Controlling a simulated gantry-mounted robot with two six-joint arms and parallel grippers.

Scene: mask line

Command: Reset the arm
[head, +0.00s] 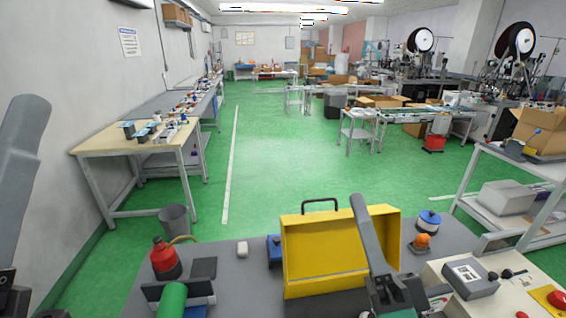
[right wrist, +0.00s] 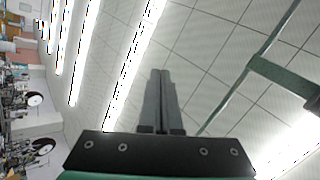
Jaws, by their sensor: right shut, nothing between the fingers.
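My right gripper (head: 357,200) stands upright at the lower middle right of the head view, in front of the yellow case. Its fingers point up and lie together. In the right wrist view the grey fingers (right wrist: 160,75) are shut with nothing between them, against the ceiling. My left gripper (head: 28,105) shows at the left edge of the head view, also pointing up. Only one grey finger shape shows there, partly cut off by the frame, so I cannot tell if it is open or shut. I see nothing held by it.
The grey work table (head: 225,262) holds an open yellow case (head: 325,250), a red bottle (head: 165,258), a green cylinder (head: 172,298), a blue round container (head: 428,219) and a control box with a red button (head: 557,300). Green floor (head: 290,160) lies open beyond.

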